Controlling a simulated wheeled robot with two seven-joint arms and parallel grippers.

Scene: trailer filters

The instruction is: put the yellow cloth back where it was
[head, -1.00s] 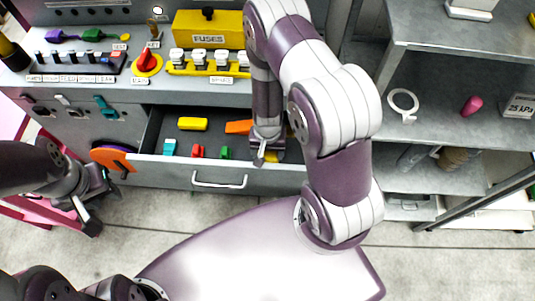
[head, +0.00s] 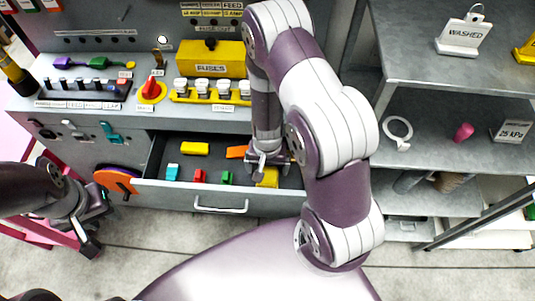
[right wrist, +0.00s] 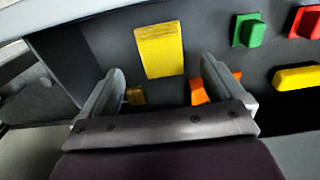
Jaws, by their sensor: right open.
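The yellow cloth (head: 267,178) lies in the open drawer (head: 170,195), near its front right. It also shows in the right wrist view (right wrist: 160,48) as a flat yellow piece with a darker band along one edge. My right gripper (head: 268,160) is over the drawer, just behind the cloth in the head view. In the right wrist view its fingers (right wrist: 162,75) are apart with nothing held, and the cloth lies beyond the gap between them. My left gripper (head: 90,222) hangs empty to the left of the drawer; its jaw opening is unclear.
The drawer also holds a yellow block (head: 195,148), an orange piece (head: 236,152), and cyan, red (head: 200,176) and green (head: 227,178) pieces. The panel with the fuse box (head: 210,58) and red knob (head: 151,88) stands above. Grey shelves (head: 450,80) are at right.

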